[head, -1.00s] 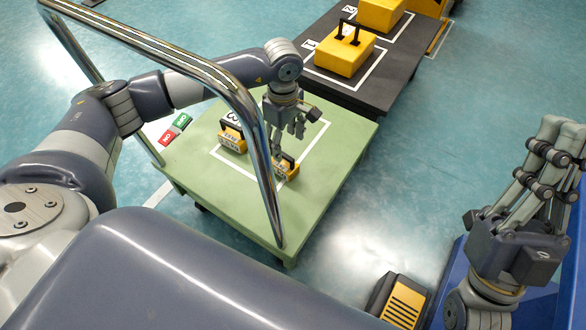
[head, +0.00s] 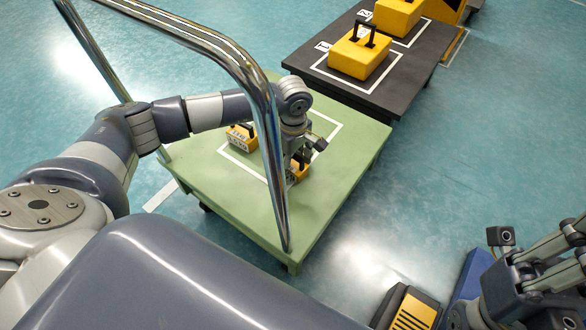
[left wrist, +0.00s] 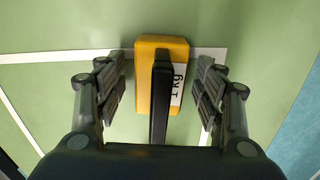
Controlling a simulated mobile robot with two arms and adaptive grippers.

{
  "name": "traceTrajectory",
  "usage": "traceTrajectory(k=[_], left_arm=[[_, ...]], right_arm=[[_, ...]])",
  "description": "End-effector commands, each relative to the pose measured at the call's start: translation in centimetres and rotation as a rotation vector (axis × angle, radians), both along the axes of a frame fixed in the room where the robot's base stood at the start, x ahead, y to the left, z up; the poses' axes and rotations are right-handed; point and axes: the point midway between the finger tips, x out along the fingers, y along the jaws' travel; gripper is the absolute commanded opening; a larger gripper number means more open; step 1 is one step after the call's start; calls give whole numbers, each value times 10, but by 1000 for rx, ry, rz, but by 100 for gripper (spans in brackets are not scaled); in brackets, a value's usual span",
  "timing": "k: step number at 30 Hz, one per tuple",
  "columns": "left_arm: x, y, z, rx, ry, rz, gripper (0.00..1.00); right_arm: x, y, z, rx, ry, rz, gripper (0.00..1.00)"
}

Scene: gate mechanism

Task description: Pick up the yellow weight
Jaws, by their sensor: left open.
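A small yellow weight (head: 300,174) with a black handle stands on the green cart top (head: 345,165), partly hidden by my left gripper (head: 303,158). In the left wrist view this weight (left wrist: 144,75) lies between the two spread finger groups, with its black handle (left wrist: 160,95) running lengthwise and a white label on its right side. The fingers are apart on both sides and do not touch it. A second small yellow weight (head: 241,138) stands to the left on the same cart. My right gripper (head: 535,265) is at the lower right, partly cut off; its opening is unclear.
The cart's chrome push bar (head: 268,110) arches in front of my left gripper. A dark platform (head: 400,90) behind holds larger yellow weights (head: 358,55) in white outlines. A yellow-and-black object (head: 413,310) is at the bottom right.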

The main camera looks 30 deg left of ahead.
Motion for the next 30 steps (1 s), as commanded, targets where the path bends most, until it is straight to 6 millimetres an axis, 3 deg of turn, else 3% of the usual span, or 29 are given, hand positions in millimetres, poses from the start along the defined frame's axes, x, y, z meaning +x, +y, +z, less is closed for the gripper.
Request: traceTrajectory(k=[7, 15, 16, 26, 30], left_arm=[[1, 0, -3, 0, -2, -1, 63], [0, 0, -3, 0, -1, 0, 2], [0, 0, -3, 0, -1, 0, 0], [2, 0, 1, -1, -6, 0, 0], [3, 0, 15, -2, -7, 1, 0]], right_arm=[[0, 0, -1, 0, 1, 0, 0], [0, 0, -1, 0, 1, 0, 0], [0, 0, -1, 0, 1, 0, 0], [0, 0, 0, 0, 1, 0, 0], [0, 0, 7, 0, 1, 0, 0]])
